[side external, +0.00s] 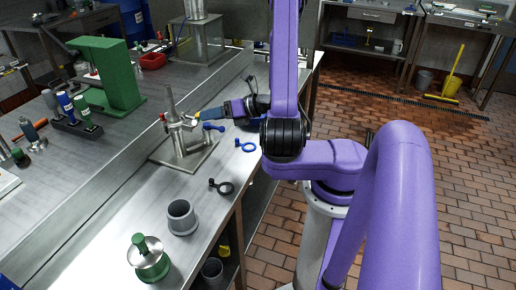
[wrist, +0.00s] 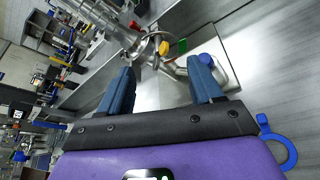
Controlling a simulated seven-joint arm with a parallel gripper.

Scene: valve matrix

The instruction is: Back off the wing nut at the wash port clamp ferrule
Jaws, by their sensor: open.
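A steel clamp ferrule (wrist: 143,46) on a pipe fitting stands just past my fingertips in the wrist view. In the side view, the steel fitting (side external: 172,121) stands upright on a flat metal base plate (side external: 176,158). My gripper (wrist: 160,75) has two blue fingers spread apart, with nothing between them. In the side view, my gripper (side external: 203,116) points left at the fitting from its right; contact cannot be told.
A blue ring-handled piece (side external: 246,146), a dark ring piece (side external: 222,187), a grey cup (side external: 182,217) and a green-topped steel part (side external: 148,259) lie along the bench front. A green stand (side external: 106,75) and a bottle rack (side external: 76,126) are behind.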

